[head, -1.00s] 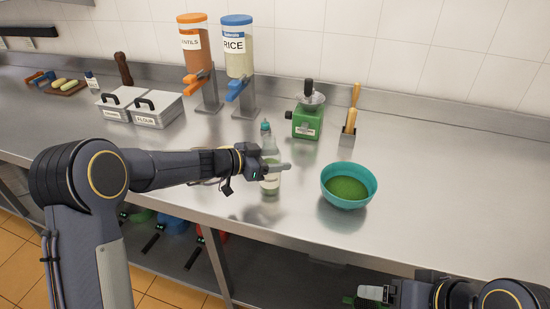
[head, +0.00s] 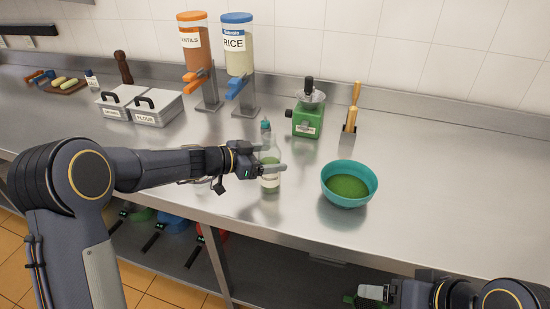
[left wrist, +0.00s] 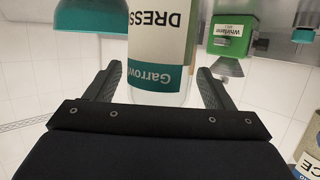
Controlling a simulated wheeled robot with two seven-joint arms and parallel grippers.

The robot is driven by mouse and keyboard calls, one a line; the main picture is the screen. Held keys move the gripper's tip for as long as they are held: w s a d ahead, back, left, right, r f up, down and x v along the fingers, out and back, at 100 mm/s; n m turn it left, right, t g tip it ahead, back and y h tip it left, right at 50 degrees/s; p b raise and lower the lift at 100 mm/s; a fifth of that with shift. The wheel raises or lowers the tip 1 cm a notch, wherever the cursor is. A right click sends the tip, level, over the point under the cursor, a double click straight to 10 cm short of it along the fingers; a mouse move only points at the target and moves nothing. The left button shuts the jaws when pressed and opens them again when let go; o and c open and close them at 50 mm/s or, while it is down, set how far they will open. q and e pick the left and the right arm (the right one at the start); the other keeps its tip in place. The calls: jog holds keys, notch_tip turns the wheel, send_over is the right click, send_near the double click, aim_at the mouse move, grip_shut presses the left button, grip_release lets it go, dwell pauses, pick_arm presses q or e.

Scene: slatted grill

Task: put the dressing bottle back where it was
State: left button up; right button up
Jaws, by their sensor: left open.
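The dressing bottle (head: 270,184) is clear with a teal cap and stands upright on the steel counter, left of the teal bowl. In the left wrist view its label (left wrist: 158,35) appears upside down, with the bottle between the two fingers. My left gripper (head: 272,168) is open around the middle of the bottle, with a finger on each side. In the left wrist view, the gripper (left wrist: 160,75) shows gaps beside the bottle.
The teal bowl (head: 349,196) with green contents is close to the right of the bottle. The green grinder (head: 307,122), utensil holder (head: 347,139), rice dispenser (head: 238,60) and flour container (head: 157,108) stand behind. The counter's front is mostly clear.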

pick_arm(q)
jog(key=b+v, duration=0.2)
jog(key=v, duration=0.8)
jog(key=s+a+r+n+g+y, duration=0.1)
jog(key=s+a+n+y, duration=0.15)
jog(key=s, duration=0.65)
jog(key=s+a+r+n+y, duration=0.1)
jog(key=s+a+n, duration=0.2)
jog(key=s, duration=0.6)
jog(key=s+a+f+n+y, duration=0.2)
jog(key=s+f+n+y, duration=0.1)
jog(key=s, duration=0.4)
jog(key=s+a+f+n+y, duration=0.3)
jog(key=s+n, duration=0.3)
jog(key=s, duration=0.2)
jog(key=shift+a+f, duration=0.35)
jog(key=shift+f, duration=0.35)
